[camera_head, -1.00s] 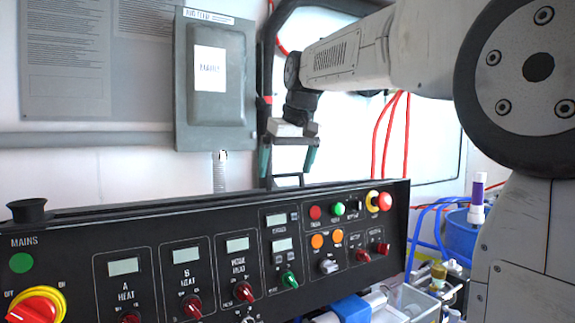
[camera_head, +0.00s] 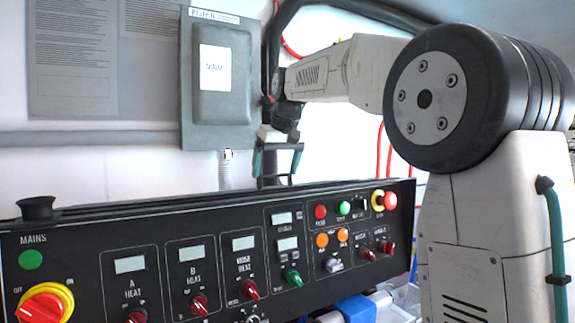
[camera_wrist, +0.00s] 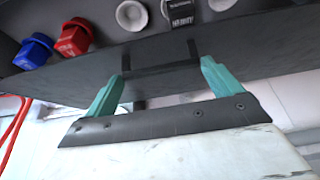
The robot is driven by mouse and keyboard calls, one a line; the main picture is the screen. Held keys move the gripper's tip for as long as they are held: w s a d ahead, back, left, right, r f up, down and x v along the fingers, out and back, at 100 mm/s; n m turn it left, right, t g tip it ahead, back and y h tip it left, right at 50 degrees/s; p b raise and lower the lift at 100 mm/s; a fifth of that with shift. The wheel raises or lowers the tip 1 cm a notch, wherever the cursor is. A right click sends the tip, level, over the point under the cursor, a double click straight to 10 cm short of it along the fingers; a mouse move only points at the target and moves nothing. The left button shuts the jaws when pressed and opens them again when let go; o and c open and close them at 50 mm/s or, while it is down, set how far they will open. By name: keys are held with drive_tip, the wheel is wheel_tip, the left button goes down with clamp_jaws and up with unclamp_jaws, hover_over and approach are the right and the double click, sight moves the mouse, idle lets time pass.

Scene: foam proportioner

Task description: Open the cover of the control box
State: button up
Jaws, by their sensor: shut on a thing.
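The black control box (camera_head: 85,252) with its knobs and displays fills the lower front of the head view. In the wrist view a dark flat panel (camera_wrist: 80,85), which looks like its cover, carries a black handle (camera_wrist: 152,69). My gripper (camera_wrist: 165,68) has teal fingers and is shut on this handle, one finger at each end. In the head view my gripper (camera_head: 277,164) points down behind the box's top edge. That edge hides the fingertips and most of the handle. Whether the cover is raised at all I cannot tell.
A grey wall box (camera_head: 218,112) with a white label hangs behind and left of my gripper. A conduit (camera_head: 225,170) runs down from it. Red hoses (camera_head: 380,150) hang at the right. Blue and red knobs (camera_wrist: 74,38) lie close beyond the panel in the wrist view.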

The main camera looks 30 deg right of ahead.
drive_tip(key=w, duration=0.5)
drive_tip(key=w+f, duration=0.1)
drive_tip(key=w, duration=0.1)
drive_tip(key=shift+w+f, duration=0.1)
drive_tip(key=shift+w, duration=0.05)
drive_tip(key=o, duration=1.1)
drive_tip(key=v, duration=0.7)
drive_tip(key=shift+s+r, duration=0.25)
drive_tip(key=shift+r, duration=0.1)
